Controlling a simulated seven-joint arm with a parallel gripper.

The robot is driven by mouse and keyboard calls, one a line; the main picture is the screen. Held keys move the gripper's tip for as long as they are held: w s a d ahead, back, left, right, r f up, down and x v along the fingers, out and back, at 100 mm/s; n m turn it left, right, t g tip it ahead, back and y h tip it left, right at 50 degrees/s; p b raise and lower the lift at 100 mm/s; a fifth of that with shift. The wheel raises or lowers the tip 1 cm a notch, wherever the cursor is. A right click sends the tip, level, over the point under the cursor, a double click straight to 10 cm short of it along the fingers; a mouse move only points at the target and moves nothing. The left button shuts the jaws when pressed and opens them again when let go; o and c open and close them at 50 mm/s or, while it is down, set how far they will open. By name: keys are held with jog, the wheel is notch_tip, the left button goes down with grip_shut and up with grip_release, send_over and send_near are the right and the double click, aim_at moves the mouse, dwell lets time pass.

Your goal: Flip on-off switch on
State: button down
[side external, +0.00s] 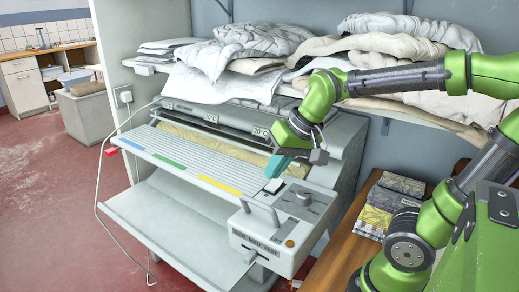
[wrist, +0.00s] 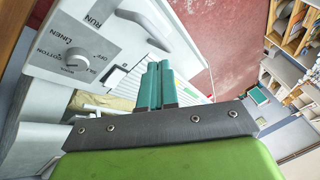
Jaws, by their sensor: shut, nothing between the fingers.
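The ironer's control box (side external: 262,238) is at the right end of the machine. On its top, a small white block (side external: 273,186) sits by the end of the slatted board. It looks like the switch; its position cannot be told. In the wrist view the gripper (wrist: 158,66) has both fingertips together; contact with the panel cannot be told.
A round dial (side external: 304,198) and a raised lever handle (side external: 260,212) stand on the control box close to my gripper. The roller (side external: 210,118) lies behind the slatted board. Folded linens (side external: 400,50) fill the shelf above. A wooden table (side external: 345,245) is at right.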

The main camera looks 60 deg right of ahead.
jog(key=w+d+m+g+h, duration=0.2)
jog(key=w+d+m+g, duration=0.1)
jog(key=w+d+m, duration=0.5)
jog(key=r+m+g+h, duration=0.1)
jog(key=m+g, duration=0.1)
jog(key=m, duration=0.2)
send_over(274, 185)
jog(key=shift+w+r, duration=0.1)
jog(key=shift+w, duration=0.05)
jog(key=f, duration=0.4)
jog(key=d+f, duration=0.1)
jog(key=f, duration=0.4)
jog(key=d+f, duration=0.1)
jog(key=f, duration=0.4)
